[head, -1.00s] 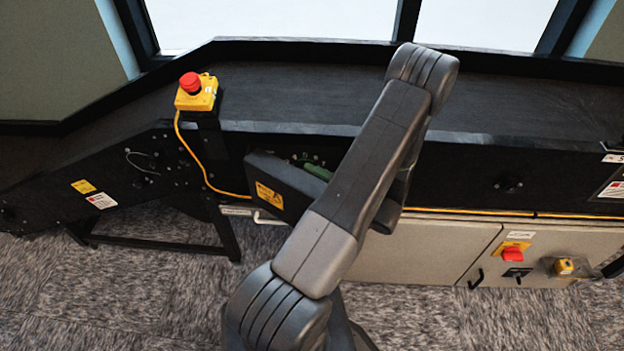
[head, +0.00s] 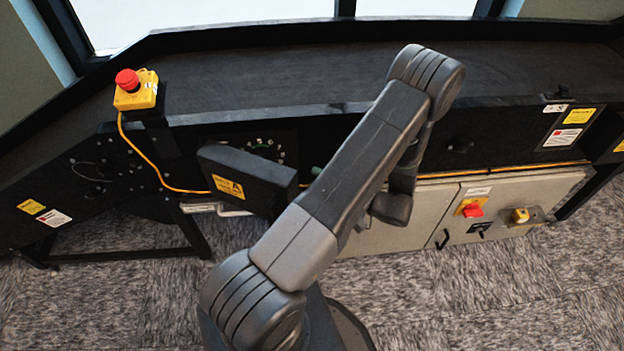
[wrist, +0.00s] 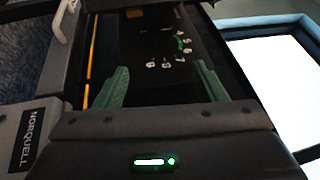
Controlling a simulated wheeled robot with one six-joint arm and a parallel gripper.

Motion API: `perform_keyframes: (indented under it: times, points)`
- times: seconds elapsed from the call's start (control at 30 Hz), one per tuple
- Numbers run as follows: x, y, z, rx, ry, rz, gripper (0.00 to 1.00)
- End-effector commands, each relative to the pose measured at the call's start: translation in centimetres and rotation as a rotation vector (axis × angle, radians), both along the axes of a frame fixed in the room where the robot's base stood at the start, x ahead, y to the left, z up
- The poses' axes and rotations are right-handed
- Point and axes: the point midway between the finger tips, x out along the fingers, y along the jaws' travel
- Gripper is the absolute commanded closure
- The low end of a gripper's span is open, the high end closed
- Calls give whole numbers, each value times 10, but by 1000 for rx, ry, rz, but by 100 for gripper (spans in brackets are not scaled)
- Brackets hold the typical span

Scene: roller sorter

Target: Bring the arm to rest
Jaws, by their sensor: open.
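My gripper (wrist: 160,88) shows in the wrist view with its two green fingers spread apart and nothing between them. Beyond the fingers is a dark panel with white marks and a small green spot. In the head view my arm reaches up across the middle, bent at its elbow over the conveyor's near edge. The gripper's fingers are mostly hidden behind the arm there.
A black conveyor (head: 300,78) runs across the back. A yellow box with a red button (head: 135,90) stands at its left. A dark hinged cover (head: 248,180) juts out left of my arm. A grey cabinet (head: 420,222) with a red switch (head: 472,209) is below. Carpet is clear at right.

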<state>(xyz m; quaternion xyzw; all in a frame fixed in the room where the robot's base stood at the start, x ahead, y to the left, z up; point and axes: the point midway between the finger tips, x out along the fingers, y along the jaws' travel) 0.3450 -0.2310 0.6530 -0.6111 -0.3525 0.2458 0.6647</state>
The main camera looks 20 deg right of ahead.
Motion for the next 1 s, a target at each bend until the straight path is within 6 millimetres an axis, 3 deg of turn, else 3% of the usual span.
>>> perform_keyframes:
  times: [0.43,1.0]
  points:
    - [9,11,3,1,0,4,36]
    - [73,88,20,0,0,4,36]
